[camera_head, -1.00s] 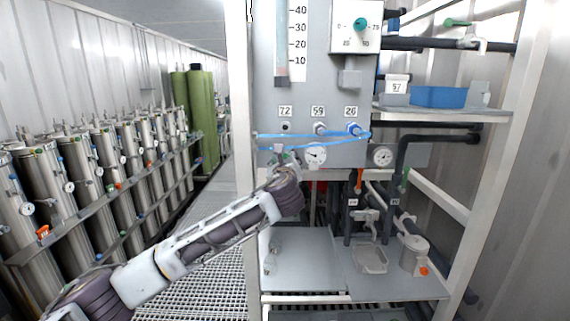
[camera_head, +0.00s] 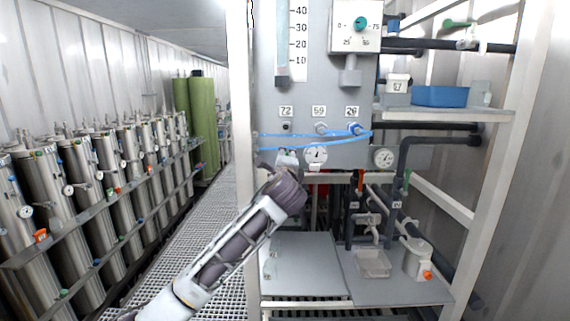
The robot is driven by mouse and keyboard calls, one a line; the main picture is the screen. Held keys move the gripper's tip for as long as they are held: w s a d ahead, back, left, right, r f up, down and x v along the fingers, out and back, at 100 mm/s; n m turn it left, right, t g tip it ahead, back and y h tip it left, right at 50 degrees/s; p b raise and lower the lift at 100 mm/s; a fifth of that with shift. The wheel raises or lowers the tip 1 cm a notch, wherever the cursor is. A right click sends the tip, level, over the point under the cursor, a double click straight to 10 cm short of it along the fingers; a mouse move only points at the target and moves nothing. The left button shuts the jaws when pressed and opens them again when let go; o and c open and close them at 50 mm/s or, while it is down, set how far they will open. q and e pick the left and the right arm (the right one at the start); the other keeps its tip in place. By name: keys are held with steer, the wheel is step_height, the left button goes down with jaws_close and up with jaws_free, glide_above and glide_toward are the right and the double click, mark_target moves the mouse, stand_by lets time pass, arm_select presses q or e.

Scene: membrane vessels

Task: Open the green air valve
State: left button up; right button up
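My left arm comes in from the lower left. Its gripper (camera_head: 287,160) is at the lower edge of the grey panel (camera_head: 340,103), below label 72 and just left of a round white gauge (camera_head: 316,155). The wrist and small size hide the fingers, and I cannot tell whether they hold anything. Several green parts show: a green-handled valve (camera_head: 457,23) on the upper right pipe, a teal knob (camera_head: 361,24) on the white dial, and a green handle (camera_head: 406,181) on the lower right pipes. Which one is the air valve is unclear. My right gripper is not in view.
Blue tubing (camera_head: 300,137) runs across the panel just above the gripper. A white frame post (camera_head: 240,150) stands close left. A second gauge (camera_head: 383,157) and dark pipes are to the right. Steel vessels (camera_head: 85,180) line the left wall beside a grated walkway.

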arm_select(q)
steer(key=shift+n, duration=0.4)
steer(key=o, duration=1)
steer(key=shift+s, duration=0.1)
steer(key=shift+s, duration=5.9)
steer(key=shift+f, duration=0.15)
